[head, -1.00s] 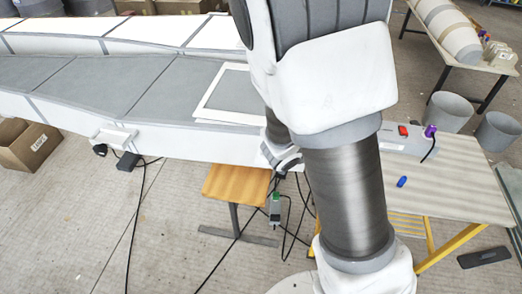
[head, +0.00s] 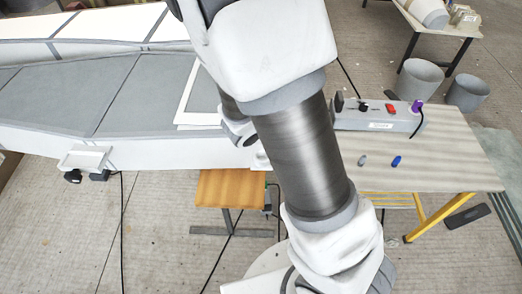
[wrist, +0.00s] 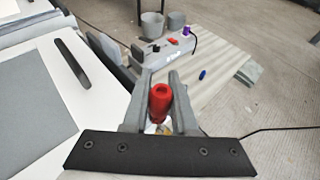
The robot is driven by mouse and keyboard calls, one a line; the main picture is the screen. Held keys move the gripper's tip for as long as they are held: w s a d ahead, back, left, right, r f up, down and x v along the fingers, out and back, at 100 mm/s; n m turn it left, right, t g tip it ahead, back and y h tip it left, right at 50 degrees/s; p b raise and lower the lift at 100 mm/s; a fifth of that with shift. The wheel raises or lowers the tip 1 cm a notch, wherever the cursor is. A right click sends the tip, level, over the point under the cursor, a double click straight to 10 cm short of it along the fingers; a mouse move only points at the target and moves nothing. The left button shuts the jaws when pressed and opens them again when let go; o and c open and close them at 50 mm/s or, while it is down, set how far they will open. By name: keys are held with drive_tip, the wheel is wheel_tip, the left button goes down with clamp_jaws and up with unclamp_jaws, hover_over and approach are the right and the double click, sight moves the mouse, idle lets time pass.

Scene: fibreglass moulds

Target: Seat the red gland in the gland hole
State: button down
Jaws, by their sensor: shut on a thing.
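My gripper (wrist: 160,105) is shut on the red gland (wrist: 160,97), which stands between its two grey fingers in the wrist view. In the head view my arm hides the gland and most of the gripper. A long grey box (head: 375,120) lies on the striped table (head: 440,155); it also shows beyond the gripper in the wrist view (wrist: 160,55). The box carries black parts, a red part (head: 391,108) and a purple gland (head: 417,105) with a black cable. No open gland hole can be made out. The held gland is apart from the box.
A blue gland (head: 396,161) and a small grey piece (head: 362,160) lie on the table in front of the box. The large grey mould (head: 60,95) fills the left side. An orange stool (head: 232,188) stands below. Two grey bins (head: 420,80) stand behind the table.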

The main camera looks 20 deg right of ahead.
drive_tip(key=a+f, duration=0.2)
drive_tip(key=a, duration=0.1)
drive_tip(key=s+a+f, duration=0.1)
drive_tip(key=a+f, duration=0.1)
drive_tip(key=a, duration=0.2)
drive_tip(key=a+f, duration=0.2)
drive_tip(key=a, duration=0.1)
drive_tip(key=shift+s+a+f, duration=0.2)
drive_tip(key=shift+s, duration=0.15)
drive_tip(key=shift+f+b, duration=0.3)
drive_tip(key=shift+f, duration=1.7)
drive_tip(key=shift+f, duration=0.1)
drive_tip(key=shift+f, duration=0.15)
drive_tip(key=c, duration=1)
unclamp_jaws()
